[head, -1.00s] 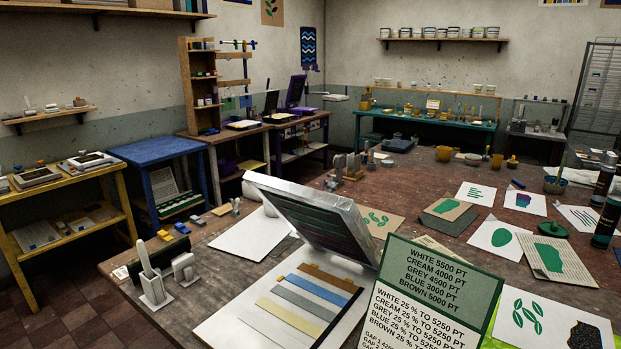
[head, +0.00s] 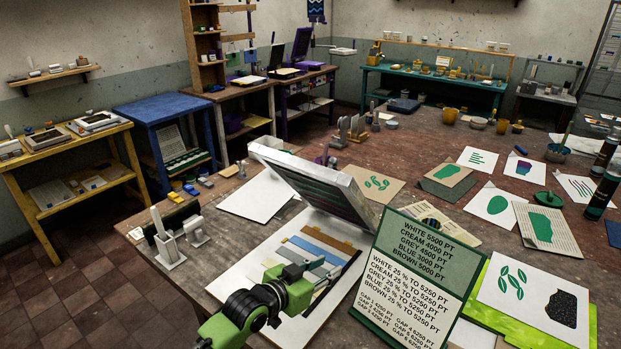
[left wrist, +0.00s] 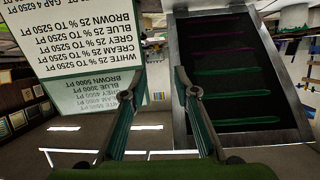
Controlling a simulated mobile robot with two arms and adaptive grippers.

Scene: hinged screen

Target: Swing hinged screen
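The hinged screen (head: 318,188) stands tilted up over its board, a pale metal frame with dark mesh and green bands. It also fills the right of the left wrist view (left wrist: 238,75). My left gripper (head: 322,265) is over the striped board, in front of the raised screen and left of the sign. In the left wrist view its two fingers (left wrist: 159,95) are spread with nothing between them; the right finger overlaps the screen frame's edge, but contact cannot be told. My right gripper is not in view.
A green sign with printed text (head: 415,268) stands close right of my left gripper and also shows in the left wrist view (left wrist: 88,50). A white holder (head: 168,245) stands at the table's left edge. Printed sheets (head: 497,205) cover the right side.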

